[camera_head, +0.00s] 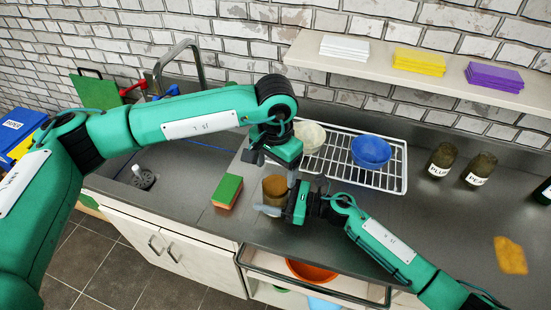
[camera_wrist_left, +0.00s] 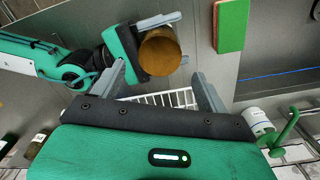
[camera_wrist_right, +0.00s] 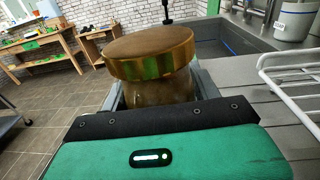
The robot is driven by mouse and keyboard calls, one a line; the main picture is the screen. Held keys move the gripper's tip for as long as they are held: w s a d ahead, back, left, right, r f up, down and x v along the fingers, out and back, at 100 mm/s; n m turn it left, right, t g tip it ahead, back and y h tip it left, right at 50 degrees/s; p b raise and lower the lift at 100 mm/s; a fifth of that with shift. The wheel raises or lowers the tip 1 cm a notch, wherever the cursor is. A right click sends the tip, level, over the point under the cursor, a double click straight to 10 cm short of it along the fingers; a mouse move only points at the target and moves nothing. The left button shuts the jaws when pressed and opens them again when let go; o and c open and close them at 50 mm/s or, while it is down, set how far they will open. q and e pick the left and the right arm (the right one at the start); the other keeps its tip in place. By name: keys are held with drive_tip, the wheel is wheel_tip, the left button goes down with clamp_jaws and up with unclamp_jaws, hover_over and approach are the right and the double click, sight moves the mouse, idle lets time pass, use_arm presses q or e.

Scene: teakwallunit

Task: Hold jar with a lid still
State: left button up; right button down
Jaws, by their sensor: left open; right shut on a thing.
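The jar with a lid (camera_head: 275,186) is brown and stands upright at the counter's front edge. Its wide brown-gold lid (camera_wrist_right: 150,54) and part of its glass body (camera_wrist_right: 160,91) fill the middle of the right wrist view. My right gripper (camera_head: 277,198) is shut on the jar's body below the lid, one finger on each side. My left gripper (camera_head: 271,168) is open and empty, just above and behind the jar. In the left wrist view the lid's round top (camera_wrist_left: 160,54) shows beyond its spread fingers, not between them.
A green-topped sponge (camera_head: 228,190) lies left of the jar, with the sink (camera_head: 180,155) beyond. A wire rack (camera_head: 390,180) holds a blue bowl (camera_head: 371,151) and a pale bowl (camera_head: 309,136). Two labelled jars (camera_head: 440,160) stand right. An open drawer (camera_head: 350,284) juts out below.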

sight(275, 185)
use_arm(q)
drive_tip(key=shift+f, duration=2.6)
drive_tip(key=c, duration=1)
drive_tip(key=shift+c, duration=0.2)
